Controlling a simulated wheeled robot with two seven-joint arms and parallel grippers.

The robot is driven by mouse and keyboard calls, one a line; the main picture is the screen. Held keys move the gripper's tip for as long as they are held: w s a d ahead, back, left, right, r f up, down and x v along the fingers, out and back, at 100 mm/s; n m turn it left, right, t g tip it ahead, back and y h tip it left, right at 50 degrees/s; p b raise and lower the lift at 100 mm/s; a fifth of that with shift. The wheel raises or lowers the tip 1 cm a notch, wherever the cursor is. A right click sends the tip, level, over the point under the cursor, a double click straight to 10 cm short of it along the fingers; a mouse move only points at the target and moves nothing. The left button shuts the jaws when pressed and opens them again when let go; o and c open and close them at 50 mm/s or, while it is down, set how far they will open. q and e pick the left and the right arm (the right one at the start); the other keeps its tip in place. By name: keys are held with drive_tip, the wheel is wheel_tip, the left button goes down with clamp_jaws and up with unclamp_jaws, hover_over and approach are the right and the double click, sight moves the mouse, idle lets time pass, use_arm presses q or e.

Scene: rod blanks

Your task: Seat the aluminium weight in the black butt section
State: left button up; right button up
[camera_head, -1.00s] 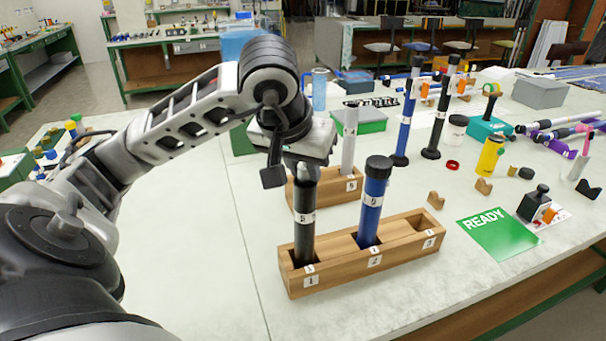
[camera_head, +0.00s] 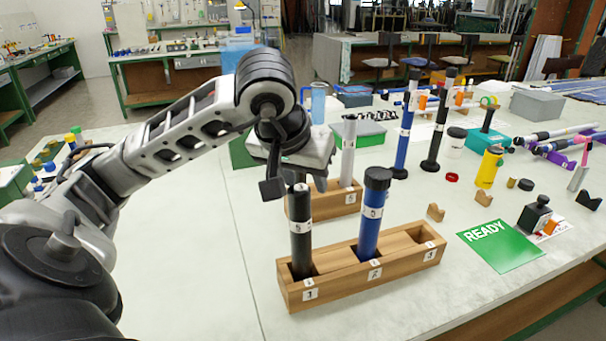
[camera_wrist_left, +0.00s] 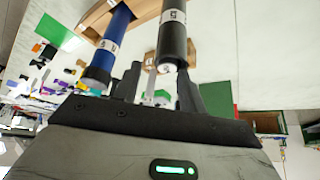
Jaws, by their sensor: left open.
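The black butt section (camera_head: 301,240) stands upright in the left slot of the wooden rack (camera_head: 345,282), with a white label band. My left gripper (camera_head: 296,180) is right over its top end, pointing down. In the left wrist view the fingers (camera_wrist_left: 159,76) are apart, with the end of the black section (camera_wrist_left: 173,45) close beyond them. I cannot clearly make out the aluminium weight; only a small grey spot shows at the black section's top, and the gripper hides part of it. My right gripper is not in view.
A blue section (camera_head: 371,220) with a black cap stands in the middle slot, close by. A grey section (camera_head: 348,150) stands in a smaller rack behind. The table's left front is clear.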

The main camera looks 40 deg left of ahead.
use_arm(q)
drive_tip(key=f, duration=0.1)
drive_tip(key=s+d+f+g+p, duration=0.1)
drive_tip(key=shift+s+f, duration=0.15)
drive_tip(key=shift+f, duration=0.2)
drive_tip(key=r, duration=0.2)
drive_tip(key=r+p, duration=0.1)
drive_tip(key=r, duration=0.1)
drive_tip(key=shift+s+a, duration=0.1)
drive_tip(key=shift+s, duration=0.15)
drive_tip(key=p, duration=0.3)
approach(303, 200)
wheel_tip(303, 200, up, 3)
drive_tip(key=shift+a+r, duration=0.15)
drive_tip(key=shift+a, duration=0.1)
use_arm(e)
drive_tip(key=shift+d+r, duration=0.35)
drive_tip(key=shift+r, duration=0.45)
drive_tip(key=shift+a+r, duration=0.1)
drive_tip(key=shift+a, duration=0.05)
